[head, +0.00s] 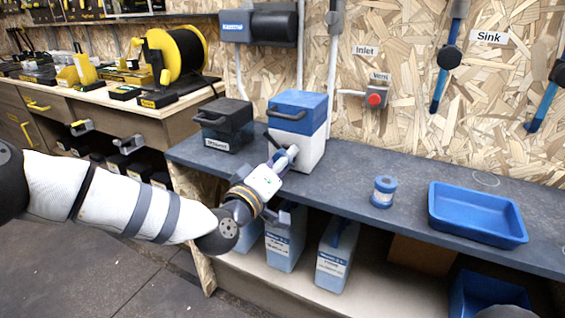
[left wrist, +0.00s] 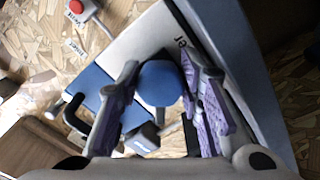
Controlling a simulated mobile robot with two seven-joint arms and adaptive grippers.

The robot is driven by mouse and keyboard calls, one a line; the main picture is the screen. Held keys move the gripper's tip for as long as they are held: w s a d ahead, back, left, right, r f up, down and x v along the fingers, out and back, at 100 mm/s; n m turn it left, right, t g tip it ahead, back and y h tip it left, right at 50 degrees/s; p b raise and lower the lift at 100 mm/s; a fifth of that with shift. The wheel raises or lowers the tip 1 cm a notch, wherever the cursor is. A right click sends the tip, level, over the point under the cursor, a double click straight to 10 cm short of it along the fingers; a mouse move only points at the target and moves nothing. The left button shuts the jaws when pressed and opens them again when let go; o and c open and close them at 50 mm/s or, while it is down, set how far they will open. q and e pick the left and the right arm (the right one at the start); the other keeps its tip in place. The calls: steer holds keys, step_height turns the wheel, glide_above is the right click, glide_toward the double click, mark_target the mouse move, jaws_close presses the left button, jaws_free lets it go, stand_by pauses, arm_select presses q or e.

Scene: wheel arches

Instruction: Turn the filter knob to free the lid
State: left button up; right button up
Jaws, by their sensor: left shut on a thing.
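The filter box stands on the bench, with a white lower body (head: 313,153) and a blue lid (head: 300,108) that sits flat on top and has a dark handle. My left gripper (head: 286,157) is at the box's front face. In the left wrist view the round blue knob (left wrist: 160,84) lies between the two fingers of my left gripper (left wrist: 163,72), which is shut on it. The blue lid (left wrist: 97,82) also shows there, left of the fingers. In the head view the knob is hidden by the gripper. My right gripper is not in view.
A black box (head: 226,127) with a handle stands left of the filter box. Blue containers (head: 337,255) stand on the shelf below.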

arm_select(q)
steer(key=n+b, duration=0.1)
steer(key=n, duration=0.3)
steer(key=shift+d+f, duration=0.1)
steer(key=shift+s+n+b, duration=0.1)
steer(key=shift+n+b, duration=0.4)
steer(key=shift+n, duration=1.2)
steer(key=o, duration=1.2)
